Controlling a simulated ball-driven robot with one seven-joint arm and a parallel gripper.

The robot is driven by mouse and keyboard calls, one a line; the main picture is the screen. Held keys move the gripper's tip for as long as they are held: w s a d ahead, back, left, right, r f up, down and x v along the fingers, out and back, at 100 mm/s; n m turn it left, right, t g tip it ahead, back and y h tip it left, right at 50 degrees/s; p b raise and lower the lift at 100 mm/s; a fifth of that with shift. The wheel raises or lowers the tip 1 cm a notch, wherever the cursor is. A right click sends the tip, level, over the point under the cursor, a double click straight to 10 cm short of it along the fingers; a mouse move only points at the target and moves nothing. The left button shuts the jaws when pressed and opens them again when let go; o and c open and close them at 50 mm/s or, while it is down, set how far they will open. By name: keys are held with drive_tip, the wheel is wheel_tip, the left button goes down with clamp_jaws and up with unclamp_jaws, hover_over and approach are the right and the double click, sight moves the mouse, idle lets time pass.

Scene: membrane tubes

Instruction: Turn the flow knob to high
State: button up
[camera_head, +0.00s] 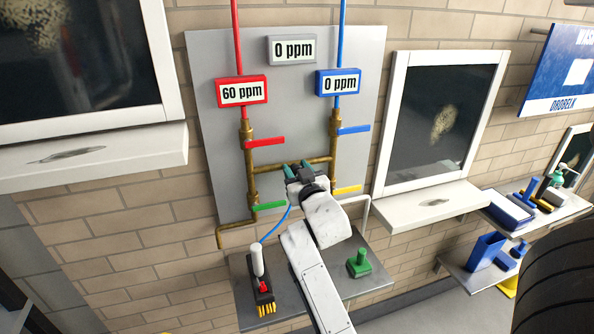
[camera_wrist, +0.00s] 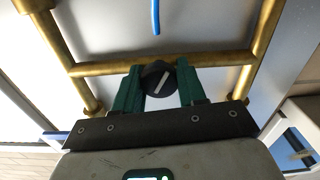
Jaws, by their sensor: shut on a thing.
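A round black knob (camera_wrist: 158,80) with a pale pointer line sits in front of the horizontal brass pipe in the wrist view. The pointer line runs up and to the right in that view. My gripper (camera_wrist: 160,86) has its two green fingers on either side of the knob and is shut on it. In the head view my gripper (camera_head: 298,168) is at the brass cross pipe on the grey panel (camera_head: 292,70), and the knob is hidden there. No high or low marks can be read.
Red (camera_head: 265,141), blue (camera_head: 353,129), green (camera_head: 270,206) and yellow (camera_head: 347,189) valve handles surround the cross pipe. Displays read 60 ppm (camera_head: 241,91), 0 ppm (camera_head: 338,82) and 0 ppm (camera_head: 291,49).

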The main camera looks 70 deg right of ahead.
drive_tip(key=o, duration=1)
drive_tip(key=shift+c, duration=0.2)
drive_tip(key=b+v, duration=0.4)
drive_tip(key=v, duration=0.7)
drive_tip(key=shift+w, duration=0.1)
